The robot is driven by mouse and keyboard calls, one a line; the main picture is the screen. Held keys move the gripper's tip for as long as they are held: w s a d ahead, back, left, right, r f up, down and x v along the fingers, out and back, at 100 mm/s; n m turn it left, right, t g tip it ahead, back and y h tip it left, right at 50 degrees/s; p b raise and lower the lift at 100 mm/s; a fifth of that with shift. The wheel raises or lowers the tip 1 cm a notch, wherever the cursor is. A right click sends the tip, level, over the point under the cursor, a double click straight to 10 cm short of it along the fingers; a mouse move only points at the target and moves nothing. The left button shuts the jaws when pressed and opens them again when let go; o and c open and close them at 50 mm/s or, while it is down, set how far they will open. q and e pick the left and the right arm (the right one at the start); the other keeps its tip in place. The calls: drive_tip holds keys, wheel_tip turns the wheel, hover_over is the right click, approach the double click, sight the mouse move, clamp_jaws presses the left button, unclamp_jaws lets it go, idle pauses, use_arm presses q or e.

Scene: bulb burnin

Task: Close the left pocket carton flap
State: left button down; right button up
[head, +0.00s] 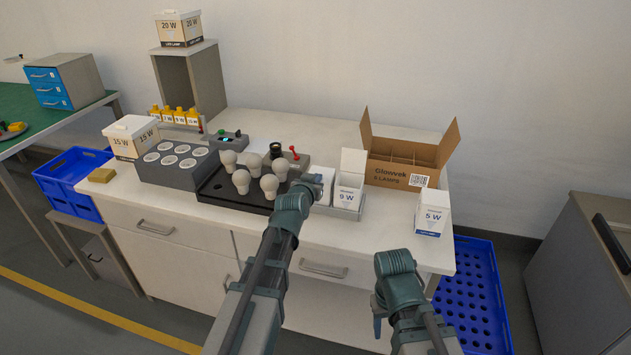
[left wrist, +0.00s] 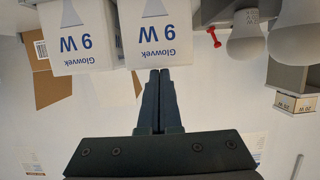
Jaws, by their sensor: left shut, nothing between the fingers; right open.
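Two white 9 W pocket cartons stand side by side in a grey holder at the table's front. The left carton (head: 325,174) is partly hidden behind my left gripper (head: 312,182); it also shows in the left wrist view (left wrist: 155,42). I cannot make out its flap clearly. The right carton (head: 346,195) has a white flap (head: 353,161) standing up; this carton also shows in the left wrist view (left wrist: 78,42). My left gripper is shut and empty, its fingertips (left wrist: 160,74) at the left carton's top edge; contact is unclear. My right gripper (head: 379,324) is open, low before the table.
Several bulbs (head: 241,180) stand on a black tray left of my left gripper. An open brown Glowvek box (head: 393,173) stands behind the cartons to the right. A white 5 W carton (head: 432,213) is near the right table edge. A blue crate (head: 470,290) lies below.

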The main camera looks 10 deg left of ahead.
use_arm(q)
drive_tip(key=shift+w, duration=0.1)
wheel_tip(320, 180, up, 5)
drive_tip(key=p, duration=0.5)
drive_tip(key=s+f+b, duration=0.4)
drive_tip(key=s, duration=0.5)
drive_tip(key=shift+s+a+f, duration=0.2)
drive_tip(key=shift+s+f, duration=0.05)
drive_tip(key=shift+s, duration=0.05)
drive_tip(key=shift+d, duration=0.1)
